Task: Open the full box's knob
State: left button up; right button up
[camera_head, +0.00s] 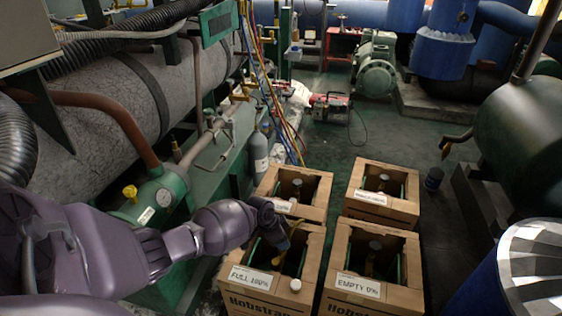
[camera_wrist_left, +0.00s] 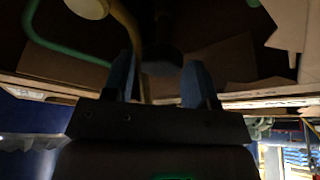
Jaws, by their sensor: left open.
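The full box (camera_head: 312,268), an open-topped cardboard box with a "FULL 100%" label (camera_head: 250,278), stands at the bottom centre of the head view. My left arm reaches in from the left, and my left gripper (camera_head: 281,240) is over and partly inside this box's opening. In the left wrist view the open gripper (camera_wrist_left: 160,88) has its two blue fingertips apart. A dark, rounded knob-like part (camera_wrist_left: 162,55) shows in the gap between and beyond them; I cannot tell whether they touch it. In the head view my gripper hides the knob. My right gripper is out of view.
The "EMPTY 0%" box (camera_head: 357,285) stands close on the right, with two more boxes (camera_head: 300,190) (camera_head: 385,190) behind. A curved yellow pipe (camera_wrist_left: 134,40) passes beside the fingers. A green machine (camera_head: 160,190) stands at the left. Floor is free beyond the boxes.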

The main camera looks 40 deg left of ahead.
pick_arm(q)
jog(key=c, duration=0.6)
jog(key=shift+c, duration=0.2)
